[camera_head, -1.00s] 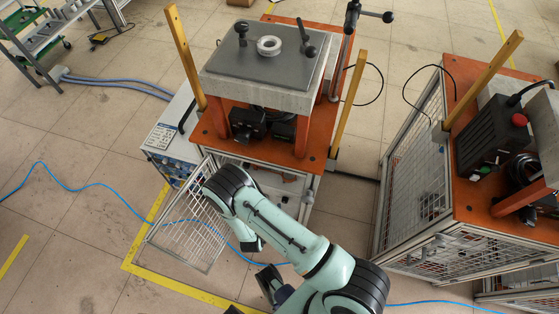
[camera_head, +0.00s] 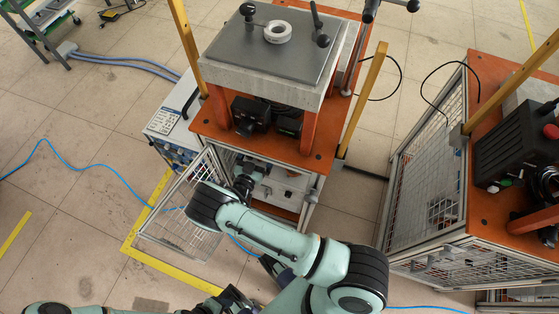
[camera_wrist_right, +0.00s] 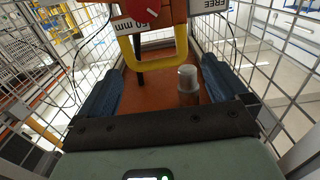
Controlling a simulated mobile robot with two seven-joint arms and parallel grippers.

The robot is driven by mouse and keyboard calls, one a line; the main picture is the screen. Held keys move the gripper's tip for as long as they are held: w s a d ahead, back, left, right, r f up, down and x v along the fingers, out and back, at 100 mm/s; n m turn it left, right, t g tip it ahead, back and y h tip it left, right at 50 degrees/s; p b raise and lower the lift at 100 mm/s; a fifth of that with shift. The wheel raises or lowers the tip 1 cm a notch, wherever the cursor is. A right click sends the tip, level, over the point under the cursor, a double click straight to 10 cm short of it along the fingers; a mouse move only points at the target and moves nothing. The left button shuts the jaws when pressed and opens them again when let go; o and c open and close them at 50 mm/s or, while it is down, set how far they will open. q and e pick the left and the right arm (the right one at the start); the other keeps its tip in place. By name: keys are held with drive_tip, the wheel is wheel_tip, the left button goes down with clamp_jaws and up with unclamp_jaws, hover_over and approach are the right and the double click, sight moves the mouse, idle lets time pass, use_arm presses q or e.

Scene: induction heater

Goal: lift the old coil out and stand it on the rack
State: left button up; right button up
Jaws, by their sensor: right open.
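A pale ring-shaped piece (camera_head: 278,32) lies on the grey top plate (camera_head: 240,60) of the near heater cart. My right gripper (camera_head: 248,178) reaches past the open mesh door into the cart's lower bay; it is small and partly hidden there. In the right wrist view my right gripper (camera_wrist_right: 158,95) is open, with blue fingers apart and nothing gripped. Ahead of it are a yellow U-shaped handle (camera_wrist_right: 155,65) with a "50 mm" tag and a short cylinder (camera_wrist_right: 187,82) with a pale cap. I cannot tell which part is the old coil. My left gripper (camera_head: 235,300) is at the bottom edge, jaws unclear.
The open mesh door (camera_head: 185,215) hangs left of the bay. Mesh walls stand close on both sides in the wrist view. A "FREE" label (camera_wrist_right: 215,5) shows at its top. A second caged cart (camera_head: 430,190) stands to the right. A blue hose (camera_head: 90,165) lies on the floor.

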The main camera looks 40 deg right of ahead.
drive_tip(key=x, duration=0.5)
drive_tip(key=shift+s+d+f, duration=0.1)
drive_tip(key=shift+d+f, duration=0.15)
drive_tip(key=shift+f, duration=0.15)
drive_tip(key=c, duration=1.3)
drive_tip(key=shift+o, duration=0.2)
drive_tip(key=shift+r, duration=0.1)
